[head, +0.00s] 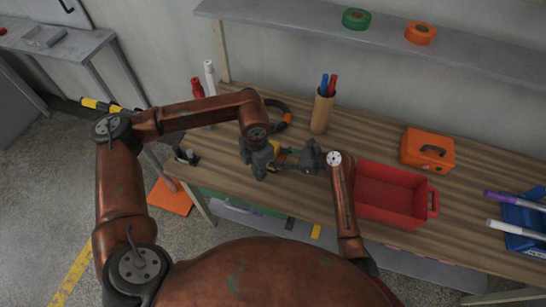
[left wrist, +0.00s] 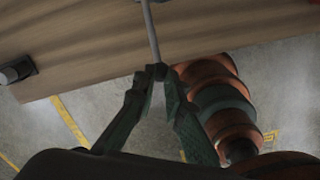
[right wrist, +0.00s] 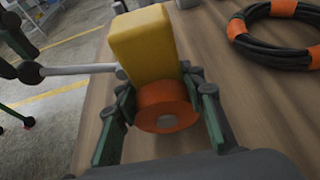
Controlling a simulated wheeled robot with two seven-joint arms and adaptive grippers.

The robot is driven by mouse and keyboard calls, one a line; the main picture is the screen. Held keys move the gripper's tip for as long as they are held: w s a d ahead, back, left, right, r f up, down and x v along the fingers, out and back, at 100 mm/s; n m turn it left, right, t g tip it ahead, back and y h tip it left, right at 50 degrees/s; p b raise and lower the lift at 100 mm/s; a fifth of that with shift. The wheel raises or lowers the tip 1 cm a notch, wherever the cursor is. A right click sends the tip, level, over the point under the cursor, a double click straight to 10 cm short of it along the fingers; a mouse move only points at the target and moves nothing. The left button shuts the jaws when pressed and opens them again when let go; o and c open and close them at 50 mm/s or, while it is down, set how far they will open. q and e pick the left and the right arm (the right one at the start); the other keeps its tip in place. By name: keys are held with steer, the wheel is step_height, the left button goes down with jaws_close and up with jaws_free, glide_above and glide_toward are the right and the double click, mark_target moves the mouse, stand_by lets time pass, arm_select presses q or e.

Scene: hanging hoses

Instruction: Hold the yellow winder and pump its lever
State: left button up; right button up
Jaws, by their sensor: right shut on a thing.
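The yellow winder (right wrist: 143,42) stands in the right wrist view, a yellow block with an orange disc (right wrist: 166,108) at its near side. My right gripper (right wrist: 165,100) is shut on it, one finger each side. Its grey lever (right wrist: 80,69) sticks out left to a dark knob (right wrist: 28,72). In the left wrist view the lever (left wrist: 151,30) runs down to the fingertips of my left gripper (left wrist: 158,72), which nearly meet at its end; whether they grip it I cannot tell. In the head view my left gripper (head: 259,164) partly hides the winder (head: 282,155).
On the wooden bench are a red bin (head: 433,204), an orange toolbox (head: 428,147), a pen cup (head: 321,113) and a coiled black hose (right wrist: 285,52) with orange bands. A blue tray (head: 522,232) with markers is far right. A grey shelf (head: 300,23) crosses above.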

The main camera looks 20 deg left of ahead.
arm_select(q)
steer(key=shift+r, duration=0.4)
steer(key=shift+w+d+r, duration=0.1)
steer(key=shift+w+r, duration=0.2)
steer(key=shift+r, duration=0.6)
steer(key=shift+w+d+r, duration=0.1)
steer(key=shift+w+r, duration=0.2)
steer(key=shift+r, duration=0.6)
steer(key=shift+r, duration=0.1)
step_height(320, 180, up, 5)
steer(key=shift+a+f, duration=0.1)
arm_select(e)
steer(key=o, duration=1.5)
steer(key=shift+c, duration=0.2)
